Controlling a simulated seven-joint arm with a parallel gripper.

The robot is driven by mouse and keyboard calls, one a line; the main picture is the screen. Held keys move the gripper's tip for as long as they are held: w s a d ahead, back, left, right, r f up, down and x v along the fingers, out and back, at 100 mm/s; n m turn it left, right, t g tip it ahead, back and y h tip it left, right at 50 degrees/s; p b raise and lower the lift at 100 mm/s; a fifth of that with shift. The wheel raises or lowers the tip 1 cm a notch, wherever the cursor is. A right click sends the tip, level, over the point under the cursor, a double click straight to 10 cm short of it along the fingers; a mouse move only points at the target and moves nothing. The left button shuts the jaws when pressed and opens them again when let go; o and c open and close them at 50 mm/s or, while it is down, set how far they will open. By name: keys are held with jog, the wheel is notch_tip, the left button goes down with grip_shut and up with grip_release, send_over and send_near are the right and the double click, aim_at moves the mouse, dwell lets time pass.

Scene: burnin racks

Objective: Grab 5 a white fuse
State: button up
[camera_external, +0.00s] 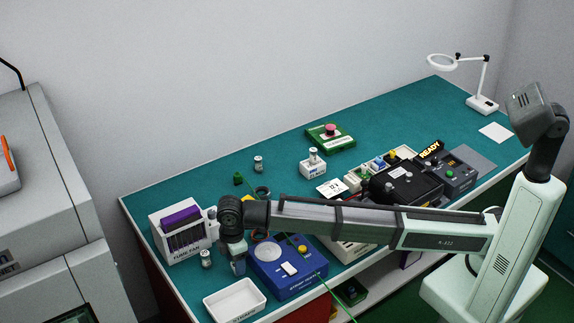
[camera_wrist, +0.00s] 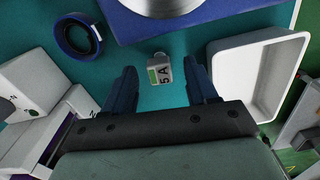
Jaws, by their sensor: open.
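A small white fuse (camera_wrist: 161,70) marked "5 A", with a green patch, shows on the teal table in the wrist view. It lies ahead of and between the fingers of my gripper (camera_wrist: 161,84), with clear gaps on both sides. The gripper is open and empty, and I cannot tell its height above the table. In the external view my gripper (camera_external: 239,268) points down between the white rack and the blue box. I cannot make out the fuse there.
A white tray (camera_external: 262,296) is near the front edge; its rim (camera_wrist: 226,45) is right of my fingers. The blue box (camera_external: 316,269) stands close beside my gripper. A white rack (camera_external: 161,222) and a dark ring (camera_wrist: 62,40) are to the left. The table's back left is mostly clear.

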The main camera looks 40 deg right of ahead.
notch_tip(320, 180, down, 3)
jog(key=shift+f, duration=0.15)
jog(key=c, duration=1)
jog(key=shift+c, duration=0.2)
